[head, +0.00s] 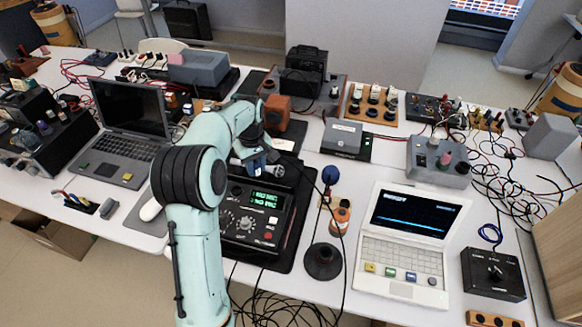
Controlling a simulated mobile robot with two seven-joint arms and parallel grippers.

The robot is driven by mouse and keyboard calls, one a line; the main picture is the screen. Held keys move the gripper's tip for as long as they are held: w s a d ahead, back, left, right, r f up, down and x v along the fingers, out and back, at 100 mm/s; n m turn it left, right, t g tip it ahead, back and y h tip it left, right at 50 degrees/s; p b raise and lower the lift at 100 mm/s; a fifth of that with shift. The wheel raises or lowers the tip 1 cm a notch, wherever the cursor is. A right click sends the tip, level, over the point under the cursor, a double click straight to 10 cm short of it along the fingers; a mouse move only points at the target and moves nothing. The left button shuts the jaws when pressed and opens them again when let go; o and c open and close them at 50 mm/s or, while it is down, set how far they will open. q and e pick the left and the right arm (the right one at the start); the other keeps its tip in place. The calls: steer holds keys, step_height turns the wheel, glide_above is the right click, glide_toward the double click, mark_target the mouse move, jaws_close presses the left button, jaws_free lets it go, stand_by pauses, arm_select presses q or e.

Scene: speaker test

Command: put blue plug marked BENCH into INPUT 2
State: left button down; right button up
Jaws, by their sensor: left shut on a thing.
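My left gripper (262,170) points down over the back edge of a black instrument (238,240) with green lit digits. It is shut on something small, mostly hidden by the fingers. Dark blue shows at the jaws, but I cannot read a BENCH mark or tell the plug's shape. I cannot pick out INPUT 2, as panel labels are too small to read. My right gripper is not in view.
A blue-headed stand (324,258) and an orange-labelled bottle (340,218) stand right of the instrument. A white laptop (402,252), a grey knobbed box (437,172) and tangled cables lie farther right. A dark laptop (125,150) is at left.

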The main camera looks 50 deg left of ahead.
arm_select(q)
steer(key=shift+s+a+f+n+b, duration=0.45)
steer(key=shift+s+a+f+b, duration=0.2)
steer(key=shift+s+f+b, duration=0.25)
steer(key=shift+s+a+f+n+b, duration=0.5)
steer(key=shift+s+a+f+b, duration=0.15)
steer(key=shift+s+b, duration=0.4)
steer(key=shift+s+a+f+n+b, duration=0.45)
steer(key=shift+s+a+f+b, duration=0.3)
steer(key=shift+s, duration=0.35)
steer(key=shift+d+f+b, duration=0.1)
steer(key=shift+f+b, duration=0.35)
steer(key=shift+f, duration=0.4)
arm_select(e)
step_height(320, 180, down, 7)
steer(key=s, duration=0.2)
arm_select(q)
steer(key=shift+f, duration=0.25)
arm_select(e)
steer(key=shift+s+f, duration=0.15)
arm_select(q)
steer(key=c, duration=0.8)
jaws_free()
steer(key=shift+r, duration=0.15)
